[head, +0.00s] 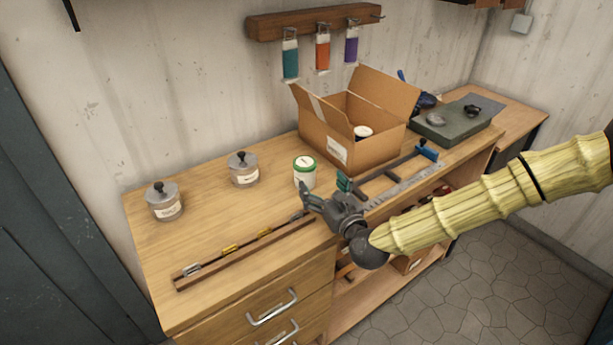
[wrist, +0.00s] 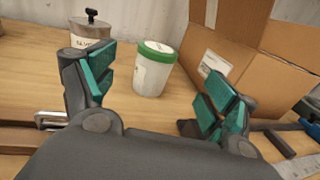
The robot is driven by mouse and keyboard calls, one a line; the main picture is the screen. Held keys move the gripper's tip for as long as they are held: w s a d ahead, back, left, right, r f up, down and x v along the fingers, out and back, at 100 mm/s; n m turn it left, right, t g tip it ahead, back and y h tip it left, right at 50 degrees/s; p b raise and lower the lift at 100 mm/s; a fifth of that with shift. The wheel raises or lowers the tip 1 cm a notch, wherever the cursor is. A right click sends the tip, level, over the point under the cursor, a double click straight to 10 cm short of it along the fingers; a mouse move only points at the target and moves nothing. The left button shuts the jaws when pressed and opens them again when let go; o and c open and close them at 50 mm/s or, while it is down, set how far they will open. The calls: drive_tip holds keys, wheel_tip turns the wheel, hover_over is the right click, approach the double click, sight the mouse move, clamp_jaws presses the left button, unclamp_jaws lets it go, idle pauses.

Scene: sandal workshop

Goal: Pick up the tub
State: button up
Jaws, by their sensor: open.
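The tub (head: 304,173) is a white cylinder with a green-rimmed lid. It stands upright on the wooden bench, in front of the open cardboard box. It also shows in the wrist view (wrist: 153,72), beyond and between my open fingers. My gripper (head: 325,191) is open and empty, with teal pads on its fingers. In the wrist view my gripper (wrist: 155,92) has one finger on each side of the tub, apart from it. The head view shows my gripper just in front of the tub, near the bench's front edge.
The cardboard box (head: 331,144) stands close behind the tub on the right, with its flaps spread and a white-topped container (head: 362,132) inside. Two lidded jars (head: 243,169) (head: 164,201) stand to the left. A wooden rail (head: 245,247) lies at the front.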

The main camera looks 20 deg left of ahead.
sight(305, 162)
drive_tip(key=shift+w+a+r, duration=0.15)
drive_tip(key=shift+w+a, duration=0.1)
drive_tip(key=shift+a, duration=0.05)
drive_tip(key=shift+p+x, duration=0.8)
drive_tip(key=shift+x, duration=1.6)
drive_tip(key=shift+p+x, duration=1.1)
drive_tip(key=shift+x, duration=1.4)
drive_tip(key=shift+a, duration=0.1)
drive_tip(key=c, duration=1.4)
drive_tip(key=shift+r, duration=0.1)
